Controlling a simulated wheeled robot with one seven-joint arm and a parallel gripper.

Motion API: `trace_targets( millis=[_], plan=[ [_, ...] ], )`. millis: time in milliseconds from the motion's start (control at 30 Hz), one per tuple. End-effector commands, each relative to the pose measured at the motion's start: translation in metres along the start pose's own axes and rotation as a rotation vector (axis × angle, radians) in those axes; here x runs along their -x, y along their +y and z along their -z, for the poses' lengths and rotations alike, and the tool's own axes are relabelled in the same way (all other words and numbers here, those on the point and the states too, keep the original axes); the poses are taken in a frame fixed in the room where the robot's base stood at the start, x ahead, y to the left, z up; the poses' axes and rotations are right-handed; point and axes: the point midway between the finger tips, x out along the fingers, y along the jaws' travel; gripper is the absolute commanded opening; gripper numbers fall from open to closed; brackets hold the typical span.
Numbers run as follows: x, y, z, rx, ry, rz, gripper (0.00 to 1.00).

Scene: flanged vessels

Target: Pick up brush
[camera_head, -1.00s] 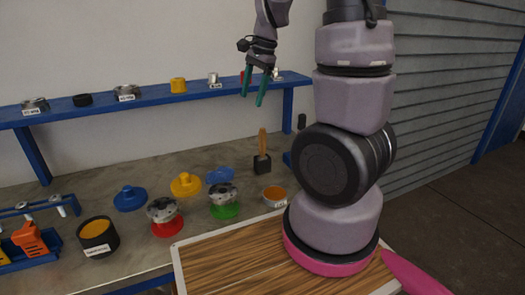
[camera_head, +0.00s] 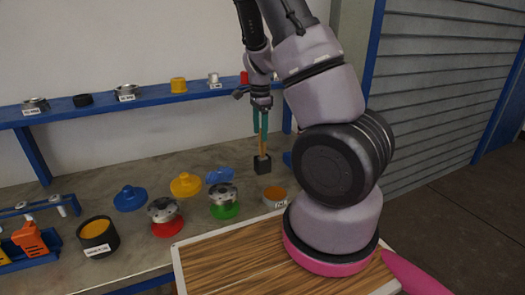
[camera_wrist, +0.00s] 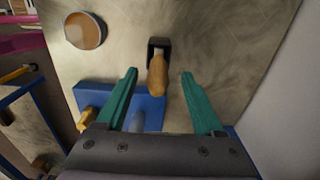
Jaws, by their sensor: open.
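The brush has a wooden handle (camera_head: 262,143) that stands upright above a black block (camera_head: 262,165) on the grey bench. In the wrist view the handle (camera_wrist: 157,76) points toward the camera, with the black block (camera_wrist: 159,48) beyond it. My gripper (camera_head: 260,130) is open, with green fingers pointing down at the handle's upper part. In the wrist view my gripper (camera_wrist: 160,73) has the handle between its two fingers, with a gap on both sides. The black block's lower side is hidden.
A blue shelf (camera_head: 150,101) runs along the wall behind.

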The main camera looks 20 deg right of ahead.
Motion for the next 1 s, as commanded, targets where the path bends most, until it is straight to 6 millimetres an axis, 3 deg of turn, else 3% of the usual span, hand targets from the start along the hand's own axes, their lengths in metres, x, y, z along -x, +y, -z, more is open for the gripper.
trace_targets(
  millis=[300, 633, 667, 800, 833, 1000],
  plan=[
    [-0.043, 0.003, 0.008, -0.002, 0.000, -0.002, 0.69],
    [-0.051, 0.002, 0.007, 0.001, 0.000, 0.001, 0.69],
    [-0.051, 0.002, 0.007, 0.001, 0.000, 0.001, 0.62],
    [-0.051, 0.002, 0.007, 0.001, 0.000, 0.001, 0.08],
    [-0.051, 0.002, 0.007, 0.001, 0.000, 0.001, 0.00],
    [-0.050, 0.002, 0.007, 0.001, 0.000, 0.002, 0.00]
  ],
)
